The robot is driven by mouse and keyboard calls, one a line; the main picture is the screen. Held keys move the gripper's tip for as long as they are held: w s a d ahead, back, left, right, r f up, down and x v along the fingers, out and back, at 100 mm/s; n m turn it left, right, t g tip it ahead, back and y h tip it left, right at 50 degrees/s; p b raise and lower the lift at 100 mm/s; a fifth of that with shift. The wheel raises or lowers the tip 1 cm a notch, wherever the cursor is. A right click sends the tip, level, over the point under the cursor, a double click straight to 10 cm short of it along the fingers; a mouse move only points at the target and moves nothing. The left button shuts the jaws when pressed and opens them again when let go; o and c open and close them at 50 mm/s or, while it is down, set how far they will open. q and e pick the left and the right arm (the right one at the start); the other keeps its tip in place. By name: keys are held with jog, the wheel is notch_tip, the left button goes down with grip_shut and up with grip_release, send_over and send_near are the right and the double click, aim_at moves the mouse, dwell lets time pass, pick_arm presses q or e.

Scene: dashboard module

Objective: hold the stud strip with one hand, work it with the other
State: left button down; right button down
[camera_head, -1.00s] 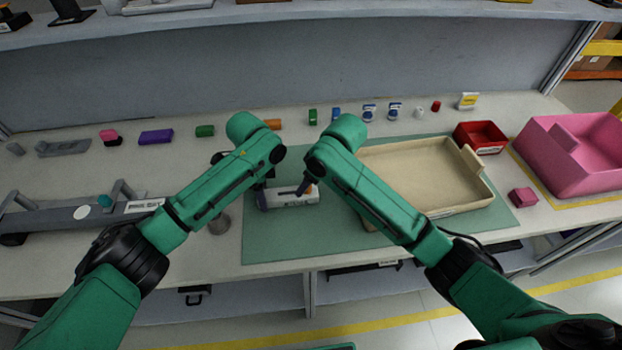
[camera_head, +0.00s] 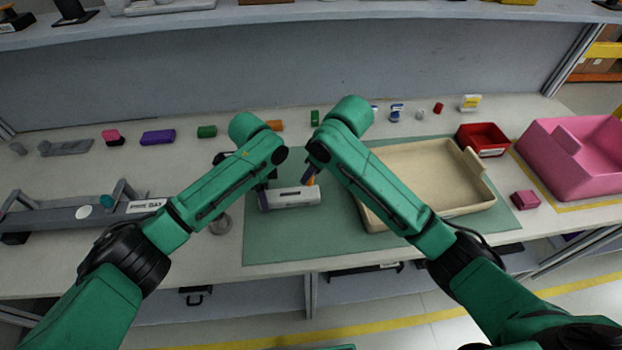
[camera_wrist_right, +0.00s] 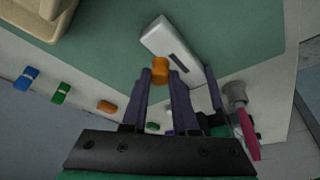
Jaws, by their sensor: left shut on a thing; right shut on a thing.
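The stud strip (camera_head: 296,197) is a pale grey-white bar with a dark slot, low over or on the green mat. It also shows in the right wrist view (camera_wrist_right: 168,45). My left gripper (camera_head: 264,190) is shut on the strip's left end, partly hidden by its own arm; a dark finger of it shows beside the strip in the wrist view. My right gripper (camera_head: 309,178) is above the strip's right part, shut on a small orange cylinder (camera_wrist_right: 160,67). The cylinder sits at its fingertips, close to the strip. I cannot tell whether they touch.
A beige tray (camera_head: 478,203) lies right of the strip on the green mat (camera_head: 290,249). A red bin (camera_head: 482,138) and a pink bin (camera_head: 545,155) stand farther right. Several small coloured parts line the table's back. A grey fixture (camera_head: 60,222) is at left. The mat's front is clear.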

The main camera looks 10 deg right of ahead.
jog(key=shift+r, duration=1.1)
pick_arm(q)
jog(key=shift+c, duration=0.7)
grip_release()
